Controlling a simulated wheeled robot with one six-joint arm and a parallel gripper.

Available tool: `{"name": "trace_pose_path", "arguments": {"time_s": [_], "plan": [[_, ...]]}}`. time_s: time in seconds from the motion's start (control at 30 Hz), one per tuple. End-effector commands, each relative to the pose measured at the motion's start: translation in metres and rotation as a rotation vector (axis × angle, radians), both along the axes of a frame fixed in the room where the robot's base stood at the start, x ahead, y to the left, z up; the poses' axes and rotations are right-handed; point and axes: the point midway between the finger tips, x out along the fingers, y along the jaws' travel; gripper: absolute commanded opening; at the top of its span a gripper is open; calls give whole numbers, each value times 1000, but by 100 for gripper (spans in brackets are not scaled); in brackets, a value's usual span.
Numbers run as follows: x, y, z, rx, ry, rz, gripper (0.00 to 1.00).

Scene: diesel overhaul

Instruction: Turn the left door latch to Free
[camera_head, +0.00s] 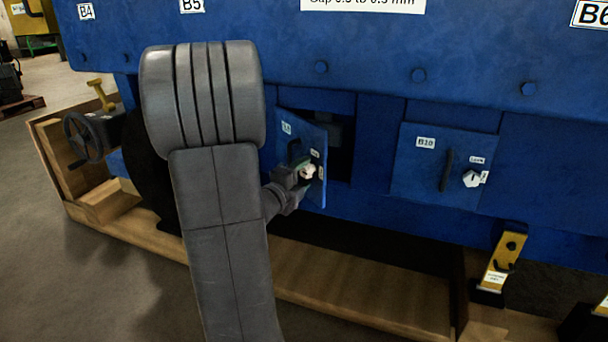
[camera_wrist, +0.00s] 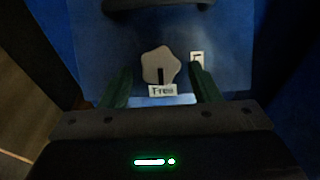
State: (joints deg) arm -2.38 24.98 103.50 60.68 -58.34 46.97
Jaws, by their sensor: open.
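The left door (camera_head: 315,140) is a blue panel standing ajar, with a dark opening behind it. Its latch is a pale, star-shaped knob (camera_wrist: 161,66) with a dark mark at its lower part, pointing at the label "Free" (camera_wrist: 163,90). Another label (camera_wrist: 197,60) sits to the right of the knob, partly hidden by a finger. My gripper (camera_wrist: 160,88) is open, one finger on each side below the knob; whether the fingers touch it I cannot tell. In the head view the latch (camera_head: 308,171) shows in front of my gripper (camera_head: 297,177), partly hidden.
A dark door handle (camera_wrist: 158,4) lies just above the latch in the wrist view. The right door (camera_head: 411,168), marked B10, is closed, with its own handle and pale latch (camera_head: 471,179). A yellow bracket (camera_head: 503,256) stands below right. A handwheel (camera_head: 84,138) is at left.

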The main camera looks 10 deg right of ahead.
Motion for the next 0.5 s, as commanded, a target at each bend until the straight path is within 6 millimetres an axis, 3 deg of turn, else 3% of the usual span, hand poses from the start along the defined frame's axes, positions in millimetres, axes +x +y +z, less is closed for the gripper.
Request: {"name": "trace_pose_path", "arguments": {"time_s": [0.5], "plan": [[-68, 71, 2, 0, 1, 4, 56]]}}
